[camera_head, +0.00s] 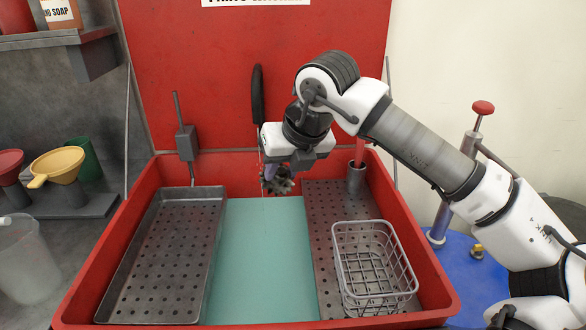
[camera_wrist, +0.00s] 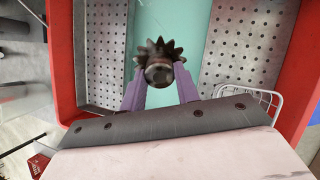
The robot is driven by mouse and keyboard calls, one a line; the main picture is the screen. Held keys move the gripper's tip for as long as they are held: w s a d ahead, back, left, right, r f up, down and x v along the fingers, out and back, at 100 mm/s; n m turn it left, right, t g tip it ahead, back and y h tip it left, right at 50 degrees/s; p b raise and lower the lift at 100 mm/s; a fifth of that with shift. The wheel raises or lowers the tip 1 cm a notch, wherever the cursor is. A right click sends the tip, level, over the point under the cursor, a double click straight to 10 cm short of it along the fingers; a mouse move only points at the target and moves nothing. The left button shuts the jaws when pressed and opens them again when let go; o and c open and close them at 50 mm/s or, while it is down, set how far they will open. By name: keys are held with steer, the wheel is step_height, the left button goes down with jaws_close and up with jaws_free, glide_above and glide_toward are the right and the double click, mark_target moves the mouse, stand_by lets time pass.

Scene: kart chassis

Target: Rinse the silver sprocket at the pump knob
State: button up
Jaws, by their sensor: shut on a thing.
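A toothed sprocket (camera_head: 281,186) hangs over the far end of the parts washer basin. It looks dark grey-brown rather than bright silver, and also shows in the wrist view (camera_wrist: 158,66). My gripper (camera_head: 275,176) is shut on it, with a purple finger on each side of its hub in the wrist view (camera_wrist: 160,92). A red knob (camera_head: 483,107) tops a metal pump post at the right, outside the basin.
The red basin (camera_head: 88,262) has a teal floor (camera_head: 262,270). A perforated tray (camera_head: 165,255) lies left. A wire basket (camera_head: 374,268) and a metal cup (camera_head: 356,180) stand right. Funnels (camera_head: 56,167) sit on a left shelf. A blue drum top (camera_head: 470,275) is at right.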

steer(key=w+a, duration=0.2)
steer(key=shift+w+f+p, duration=0.3)
steer(key=shift+w+p, duration=0.05)
steer(key=shift+w, duration=0.05)
steer(key=shift+w+a+f+b, duration=0.25)
steer(key=shift+w+a, duration=0.25)
steer(key=shift+w, duration=0.3)
steer(key=shift+w+a+f+b, duration=0.15)
steer(key=shift+w+a+b, duration=0.15)
steer(key=shift+w+a, duration=0.35)
steer(key=shift+w+d, duration=0.1)
steer(key=shift+d, duration=0.2)
steer(key=shift+d, duration=0.45)
steer(key=shift+a, duration=0.1)
steer(key=shift+a+b, duration=0.45)
steer(key=shift+a, duration=0.05)
steer(key=shift+d, duration=0.15)
steer(key=shift+d, duration=0.45)
